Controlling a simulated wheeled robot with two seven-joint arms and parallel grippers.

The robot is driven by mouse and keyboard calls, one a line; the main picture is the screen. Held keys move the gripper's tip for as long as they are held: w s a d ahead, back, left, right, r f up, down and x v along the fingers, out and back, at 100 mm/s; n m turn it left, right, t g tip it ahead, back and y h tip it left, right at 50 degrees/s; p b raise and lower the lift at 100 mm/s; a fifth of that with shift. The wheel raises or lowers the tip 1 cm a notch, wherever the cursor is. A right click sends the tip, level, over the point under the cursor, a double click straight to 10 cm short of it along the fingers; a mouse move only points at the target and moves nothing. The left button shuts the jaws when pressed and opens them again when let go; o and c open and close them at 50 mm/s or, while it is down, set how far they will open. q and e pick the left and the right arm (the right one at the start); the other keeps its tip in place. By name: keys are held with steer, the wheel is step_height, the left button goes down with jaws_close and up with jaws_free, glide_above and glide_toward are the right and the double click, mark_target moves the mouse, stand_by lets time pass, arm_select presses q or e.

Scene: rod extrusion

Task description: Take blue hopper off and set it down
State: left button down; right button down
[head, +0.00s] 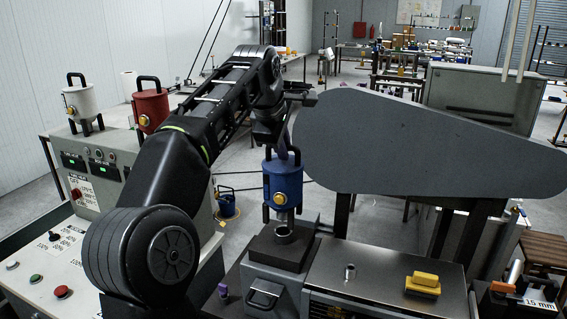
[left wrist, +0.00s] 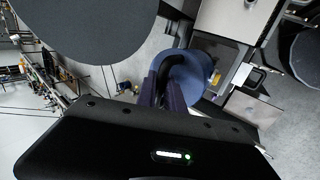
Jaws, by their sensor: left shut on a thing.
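The blue hopper (head: 284,186), with a yellow knob on its front, stands upright over the round metal inlet (head: 284,233) on the dark machine block. Its narrow spout points down at the inlet; a small gap seems to show, but I cannot be sure they are apart. My left gripper (head: 284,156) comes from above and is shut on the hopper's black top handle. In the left wrist view, the fingers (left wrist: 163,88) close around the dark handle, with the blue hopper body (left wrist: 188,78) beyond. My right gripper is not in view.
A white hopper (head: 83,102) and a red hopper (head: 150,108) stand on the control cabinet at left. A smaller-looking blue and yellow item (head: 227,205) is on the floor behind. A large grey panel (head: 430,145) is close right of the hopper. A yellow block (head: 422,284) lies on the machine top.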

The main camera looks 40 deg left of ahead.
arm_select(q)
steer(key=shift+r, duration=1.75)
